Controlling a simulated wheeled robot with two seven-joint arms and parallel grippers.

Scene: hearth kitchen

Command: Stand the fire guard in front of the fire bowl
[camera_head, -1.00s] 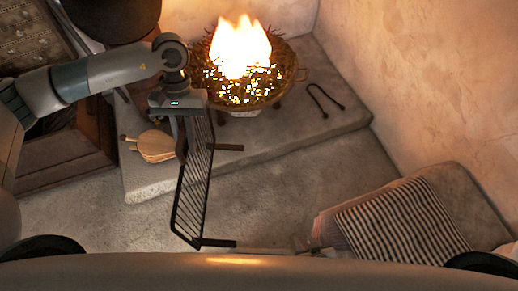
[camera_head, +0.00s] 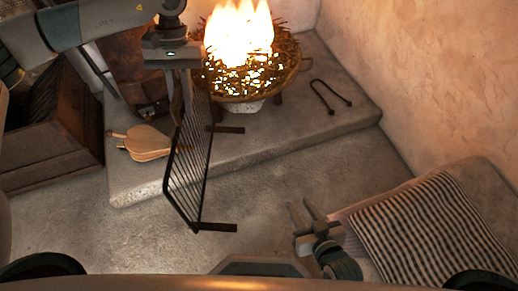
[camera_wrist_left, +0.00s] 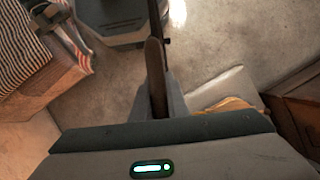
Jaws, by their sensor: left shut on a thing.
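My left gripper (camera_head: 181,88) is shut on the top of the fire guard (camera_head: 187,160), a dark barred panel with two feet pointing right. The guard hangs lengthwise in front of the stone hearth edge, turned nearly edge-on to the fire bowl. I cannot tell whether its feet touch anything. The left wrist view shows the guard (camera_wrist_left: 156,70) edge-on between the fingers. The fire bowl (camera_head: 283,82), round with tall flames, stands on the hearth to the guard's upper right. My right gripper (camera_head: 306,208) is empty, its fingers apart, low by the striped cushion.
Bellows (camera_head: 146,142) lie on the stone hearth (camera_head: 300,135) left of the guard. Black tongs (camera_head: 330,97) lie on its right. A wooden box (camera_head: 45,140) stands at left. A striped cushion (camera_head: 420,230) lies at lower right. The floor between is clear.

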